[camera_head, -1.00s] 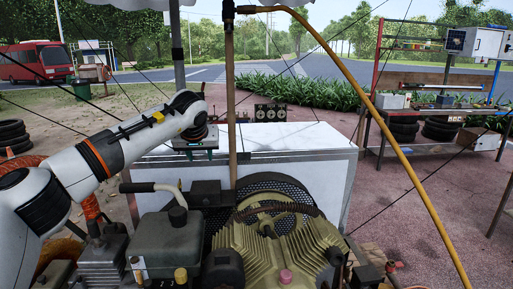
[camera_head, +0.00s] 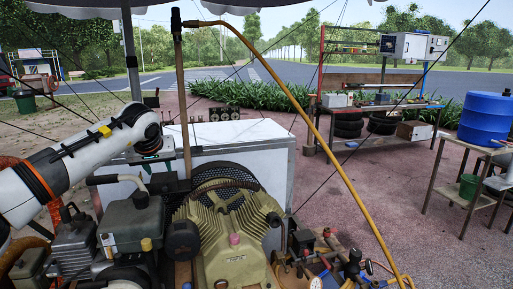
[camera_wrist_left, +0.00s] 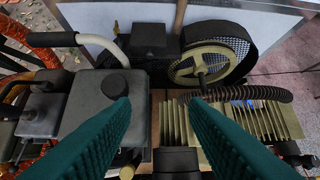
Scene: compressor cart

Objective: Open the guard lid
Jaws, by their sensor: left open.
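The compressor's flywheel stands in a black mesh guard (camera_head: 245,176) behind the ribbed yellow-green cylinder block (camera_head: 236,225). The mesh curves round the wheel in the left wrist view (camera_wrist_left: 237,38); I cannot tell which part is its lid. A black box (camera_wrist_left: 152,46) sits left of the guard. My left gripper (camera_head: 154,160) hangs above the machine, left of the guard and near the black box. Its teal fingers (camera_wrist_left: 158,102) are apart and empty, touching nothing that I can see. My right gripper is not in view.
A white curved handle (camera_head: 116,180) and a grey engine (camera_head: 133,222) are below my left arm. A wooden post (camera_head: 183,105) and yellow hose (camera_head: 318,130) rise close by. A white chest (camera_head: 275,150) stands behind.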

